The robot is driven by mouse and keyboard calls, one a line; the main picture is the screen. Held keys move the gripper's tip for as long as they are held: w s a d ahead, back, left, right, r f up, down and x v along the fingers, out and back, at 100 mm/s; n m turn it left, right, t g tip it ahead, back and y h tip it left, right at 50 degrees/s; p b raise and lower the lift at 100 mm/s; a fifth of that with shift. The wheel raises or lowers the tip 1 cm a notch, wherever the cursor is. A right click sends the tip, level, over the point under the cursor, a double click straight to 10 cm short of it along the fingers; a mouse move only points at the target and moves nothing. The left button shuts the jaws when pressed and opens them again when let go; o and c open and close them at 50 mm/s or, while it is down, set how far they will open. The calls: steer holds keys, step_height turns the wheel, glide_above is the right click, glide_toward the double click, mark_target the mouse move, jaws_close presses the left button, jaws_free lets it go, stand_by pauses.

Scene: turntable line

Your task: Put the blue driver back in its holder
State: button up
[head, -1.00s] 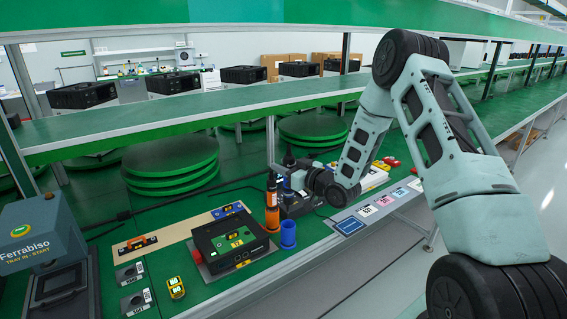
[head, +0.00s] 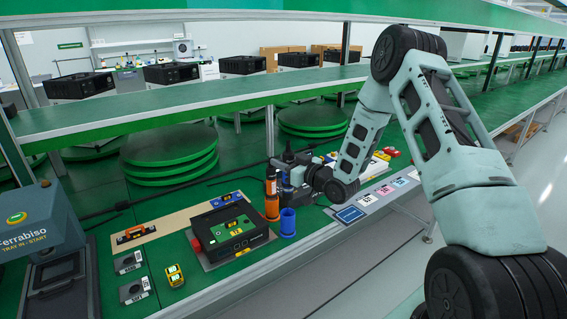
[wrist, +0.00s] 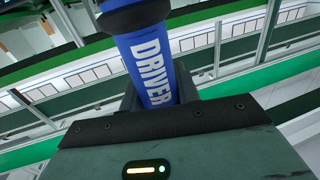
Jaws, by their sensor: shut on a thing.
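My gripper (head: 287,172) is at the work surface in the head view, just behind and above the blue holder cup (head: 287,223). In the wrist view it is shut on the blue driver (wrist: 150,62), whose side reads "DRIVER". The blue driver is mostly hidden by my gripper in the head view, and I cannot tell how its tip lies to the cup. The blue cup stands upright on the bench. An orange driver (head: 271,186) stands upright in an orange holder (head: 271,209) just left of it.
A black box unit (head: 228,235) lies left of the holders, near the front edge. Grey blocks and a yellow item (head: 174,275) are farther left. Round green turntables (head: 170,160) stand behind. A green shelf (head: 180,105) runs above the bench. Labelled pads (head: 366,200) lie right.

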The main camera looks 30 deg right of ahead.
mark_target(283, 182)
steer(key=shift+f, duration=0.2)
stand_by(0.4)
steer(key=shift+f+b, duration=1.9)
steer(key=shift+b, duration=0.05)
steer(key=shift+f+b, duration=0.7)
steer(key=shift+b, duration=0.05)
steer(key=shift+f, duration=0.15)
steer(key=shift+f+b, duration=0.35)
steer(key=shift+b, duration=0.05)
steer(key=shift+f+b, duration=0.3)
steer(key=shift+f, duration=0.05)
steer(key=shift+f+b, duration=1.25)
steer(key=shift+f, duration=0.15)
steer(key=o, duration=1.2)
steer(key=shift+r, duration=0.1)
